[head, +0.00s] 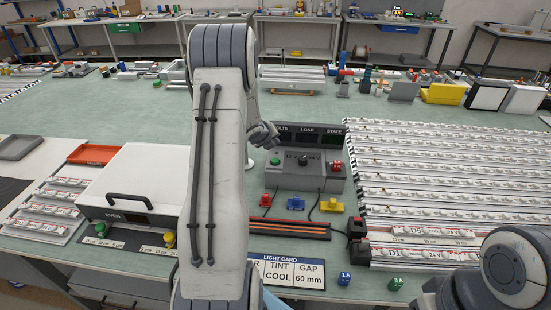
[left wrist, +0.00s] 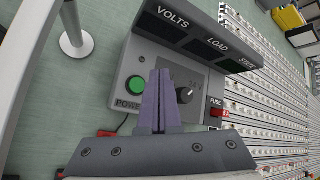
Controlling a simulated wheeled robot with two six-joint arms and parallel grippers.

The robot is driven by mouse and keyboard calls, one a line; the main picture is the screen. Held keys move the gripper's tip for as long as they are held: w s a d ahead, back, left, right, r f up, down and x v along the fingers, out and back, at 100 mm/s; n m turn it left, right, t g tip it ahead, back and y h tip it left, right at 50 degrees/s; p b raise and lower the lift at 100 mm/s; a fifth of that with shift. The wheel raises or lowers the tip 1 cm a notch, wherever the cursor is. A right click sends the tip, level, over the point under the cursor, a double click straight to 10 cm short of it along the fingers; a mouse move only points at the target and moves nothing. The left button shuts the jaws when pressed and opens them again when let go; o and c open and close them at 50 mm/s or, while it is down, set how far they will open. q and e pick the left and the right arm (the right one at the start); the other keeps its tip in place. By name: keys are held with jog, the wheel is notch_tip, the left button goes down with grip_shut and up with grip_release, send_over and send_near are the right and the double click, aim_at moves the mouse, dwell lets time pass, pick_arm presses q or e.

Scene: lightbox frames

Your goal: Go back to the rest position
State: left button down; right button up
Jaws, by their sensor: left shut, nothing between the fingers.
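My left arm crosses the middle of the head view, and its gripper (head: 268,136) shows as a small dark shape beside the power supply box (head: 322,184). In the left wrist view the two fingers (left wrist: 160,80) are closed together and empty. They point at the front panel of the box, between the green power button (left wrist: 136,84) and the black knob (left wrist: 185,95). I cannot tell the gap between the fingertips and the panel. My right arm shows only as a joint at the lower right of the head view; its gripper is out of view.
White rails (head: 430,170) fill the bench to the right. A white oven-like box (head: 135,185) with a black handle stands left of my arm. Red, blue and yellow plugs (head: 295,203) lie before the power box. The green bench top (head: 100,105) is bare at the left back.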

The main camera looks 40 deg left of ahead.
pick_arm(q)
jog(key=s+d+r+n+g+h, duration=0.1)
jog(key=s+d+r+n+g, duration=0.25)
jog(key=d, duration=1.05)
jog(key=s+d+r+n+t, duration=0.1)
jog(key=s+d+r+n, duration=0.4)
jog(key=d, duration=0.9)
jog(key=s+d+n+g+h, duration=0.1)
jog(key=s+d+n+g, duration=0.2)
jog(key=s+d, duration=0.4)
jog(key=s+d+n+g+h, duration=0.1)
jog(key=s+d+n+g, duration=0.2)
jog(key=s, duration=1.6)
jog(key=d+n, duration=0.2)
jog(key=d, duration=0.2)
jog(key=shift+s+d+r+n+b, duration=0.2)
jog(key=shift+s+n+b, duration=0.05)
jog(key=shift+n+b, duration=0.1)
jog(key=shift+g, duration=0.25)
